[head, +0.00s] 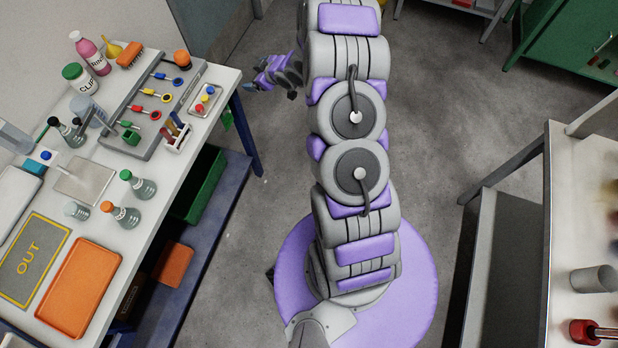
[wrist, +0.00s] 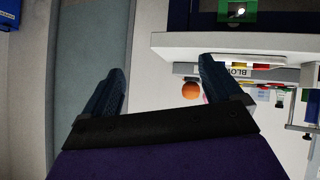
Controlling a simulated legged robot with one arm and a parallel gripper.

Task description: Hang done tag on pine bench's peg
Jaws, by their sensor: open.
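A small green tag-like piece (head: 227,118) hangs at the right edge of the left bench (head: 232,82). In the wrist view a green piece (wrist: 237,11) with a bright round metal spot shows against the dark blue bench frame; it looks like the same piece. Any writing on it is too small to read, so I cannot tell if it is the done tag. My gripper (head: 254,78) is open beside that bench's far right corner, apart from the tag. In the wrist view my gripper (wrist: 160,82) has nothing visible between its fingers. I cannot tell which bench is pine.
The left bench carries bottles, flasks, a grey rack (head: 150,120), an orange tray (head: 80,287) and an OUT mat (head: 58,232). A green crate (head: 200,185) sits below. Another bench (head: 575,220) stands right, a green cabinet (head: 570,45) at back right.

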